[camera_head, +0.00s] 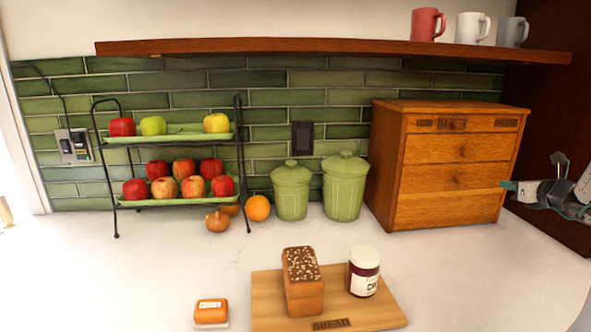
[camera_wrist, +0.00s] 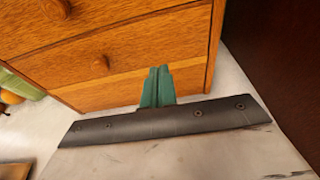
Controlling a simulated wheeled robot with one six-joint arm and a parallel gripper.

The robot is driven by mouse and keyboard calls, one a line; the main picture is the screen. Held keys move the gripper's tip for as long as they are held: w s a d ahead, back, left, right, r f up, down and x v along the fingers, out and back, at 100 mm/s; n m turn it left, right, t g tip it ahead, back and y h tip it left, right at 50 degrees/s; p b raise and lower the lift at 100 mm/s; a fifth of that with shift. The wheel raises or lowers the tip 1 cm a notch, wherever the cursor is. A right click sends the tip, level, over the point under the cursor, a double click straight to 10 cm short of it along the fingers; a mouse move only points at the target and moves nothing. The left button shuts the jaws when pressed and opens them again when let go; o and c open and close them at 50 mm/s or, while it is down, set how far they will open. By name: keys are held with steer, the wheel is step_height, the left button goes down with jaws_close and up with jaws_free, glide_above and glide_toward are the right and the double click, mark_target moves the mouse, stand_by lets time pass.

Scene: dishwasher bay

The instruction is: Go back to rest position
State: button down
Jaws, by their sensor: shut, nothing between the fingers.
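My gripper (camera_head: 508,186) is at the right edge of the head view, in front of the right side of a wooden drawer cabinet (camera_head: 450,150). In the wrist view my gripper (camera_wrist: 158,72) shows two green fingers closed together with nothing between them. The fingertips overlap the lower drawer front of the cabinet (camera_wrist: 125,85) in that view. I cannot tell whether they touch it. The cabinet's drawers look closed.
A bread loaf (camera_head: 303,280) and a jar (camera_head: 363,271) stand on a cutting board (camera_head: 265,300). Green canisters (camera_head: 343,187) stand left of the cabinet. A two-tier fruit rack (camera_head: 130,198) is at the left. A shelf (camera_head: 330,47) with mugs runs above. The counter's right front is clear.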

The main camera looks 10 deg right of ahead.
steer(key=shift+s, duration=0.1)
steer(key=s+a+f+n+g+y, duration=0.1)
steer(key=s+a+n+g+y, duration=0.2)
steer(key=a+n, duration=0.5)
steer(key=s+a+f+n+g+y, duration=0.1)
steer(key=s+a+n+g+y, duration=0.3)
steer(key=a, duration=0.7)
steer(key=s+a+f+n+g+y, duration=0.1)
steer(key=a+n+g, duration=0.1)
steer(key=a+n, duration=0.65)
steer(key=s+a+r+n+g+h, duration=0.2)
steer(key=s+a+n+g+h, duration=0.2)
steer(key=s+a+n, duration=1.2)
steer(key=s+a+h, duration=0.2)
steer(key=s+a, duration=0.1)
steer(key=s, duration=0.2)
steer(key=shift+a+r+n+g, duration=0.2)
steer(key=shift+r+n+g, duration=0.05)
steer(key=shift+n+g, duration=0.15)
steer(key=shift+s, duration=0.1)
